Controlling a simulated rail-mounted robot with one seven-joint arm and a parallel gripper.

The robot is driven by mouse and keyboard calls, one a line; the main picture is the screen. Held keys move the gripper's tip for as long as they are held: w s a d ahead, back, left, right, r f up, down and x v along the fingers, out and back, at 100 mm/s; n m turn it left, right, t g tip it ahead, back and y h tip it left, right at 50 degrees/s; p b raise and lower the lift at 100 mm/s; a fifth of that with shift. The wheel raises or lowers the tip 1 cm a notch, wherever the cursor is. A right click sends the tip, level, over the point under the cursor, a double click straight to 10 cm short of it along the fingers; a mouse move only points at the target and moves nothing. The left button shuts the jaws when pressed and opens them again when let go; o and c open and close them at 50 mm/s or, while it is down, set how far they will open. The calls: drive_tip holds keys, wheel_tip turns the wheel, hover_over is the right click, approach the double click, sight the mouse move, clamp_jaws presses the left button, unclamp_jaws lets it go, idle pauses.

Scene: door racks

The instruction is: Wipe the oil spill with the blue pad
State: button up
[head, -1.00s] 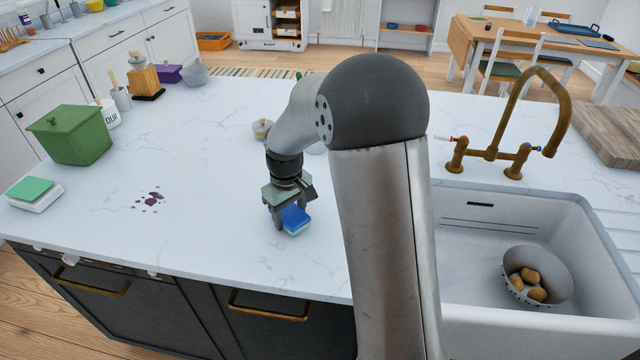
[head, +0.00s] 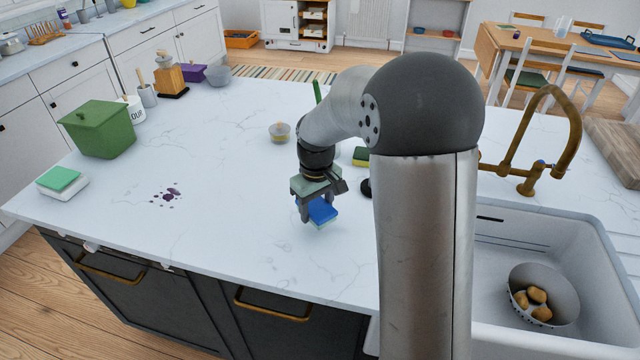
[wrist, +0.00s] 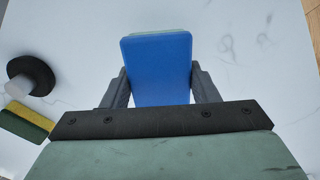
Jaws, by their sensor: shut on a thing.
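The oil spill (head: 167,195) is a patch of dark purple spots on the white counter, left of my gripper in the head view. My gripper (head: 309,208) is shut on the blue pad (head: 322,211), which has a paler green underside. In the wrist view the blue pad (wrist: 160,68) sits between both fingers of my gripper (wrist: 160,88), its blue face towards the camera. The pad is at or just above the counter; I cannot tell if it touches. The spill is not in the wrist view.
A white box with a green top (head: 61,182) and a green lidded container (head: 99,128) stand left of the spill. A green-yellow sponge (head: 361,156) and a dark round object (wrist: 30,76) are near my arm. The sink (head: 500,262) is right. Counter between pad and spill is clear.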

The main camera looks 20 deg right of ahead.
drive_tip(key=shift+r+p, duration=0.9)
drive_tip(key=shift+r, duration=0.75)
